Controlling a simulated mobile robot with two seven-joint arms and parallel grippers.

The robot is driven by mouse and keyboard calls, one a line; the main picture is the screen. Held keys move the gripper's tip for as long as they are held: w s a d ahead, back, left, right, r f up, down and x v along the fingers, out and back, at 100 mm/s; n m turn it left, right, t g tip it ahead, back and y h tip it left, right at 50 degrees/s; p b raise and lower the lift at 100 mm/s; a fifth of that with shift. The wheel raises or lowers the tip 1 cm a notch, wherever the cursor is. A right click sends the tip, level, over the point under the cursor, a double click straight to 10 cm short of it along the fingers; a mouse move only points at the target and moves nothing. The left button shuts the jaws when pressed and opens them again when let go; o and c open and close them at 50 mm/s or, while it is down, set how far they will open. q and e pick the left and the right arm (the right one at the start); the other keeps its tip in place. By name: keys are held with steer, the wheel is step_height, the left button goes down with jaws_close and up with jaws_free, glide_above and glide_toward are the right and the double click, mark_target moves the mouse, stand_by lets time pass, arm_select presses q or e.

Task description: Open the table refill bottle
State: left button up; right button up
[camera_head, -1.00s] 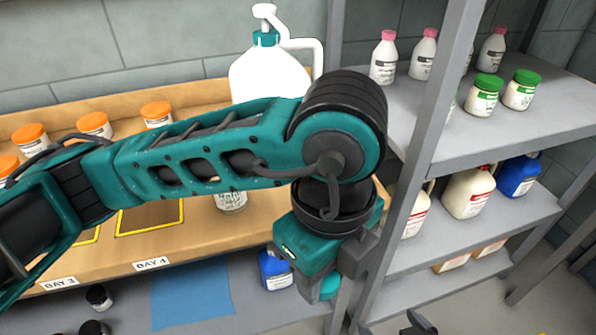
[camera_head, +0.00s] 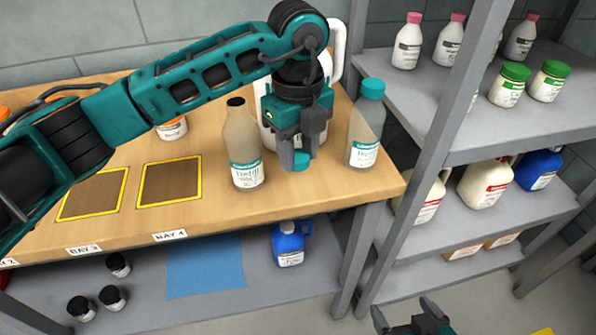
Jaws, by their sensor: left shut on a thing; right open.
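A refill bottle (camera_head: 243,150) stands upright on the wooden table, its dark mouth open with no cap on it. A second bottle (camera_head: 364,135) with a teal cap stands to its right, near the table's right end. My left gripper (camera_head: 300,152) is between the two bottles, shut on a teal cap (camera_head: 301,161), close above or at the tabletop; I cannot tell whether the cap touches it. My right gripper (camera_head: 412,322) is open and empty at the bottom edge, in front of the shelves.
A white jug (camera_head: 338,48) stands behind my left gripper, mostly hidden. Two yellow-framed bays (camera_head: 170,182) on the table are empty. Shelves (camera_head: 430,150) with bottles and jugs rise at right. A blue jug (camera_head: 290,246) and dark jars stand on the lower shelf.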

mark_target(298, 188)
arm_select(q)
step_height(298, 188, down, 6)
steer(key=shift+r, duration=0.1)
steer(key=shift+w, duration=0.1)
steer(key=shift+f, duration=0.25)
steer(key=o, duration=1.2)
steer(key=shift+c, duration=0.2)
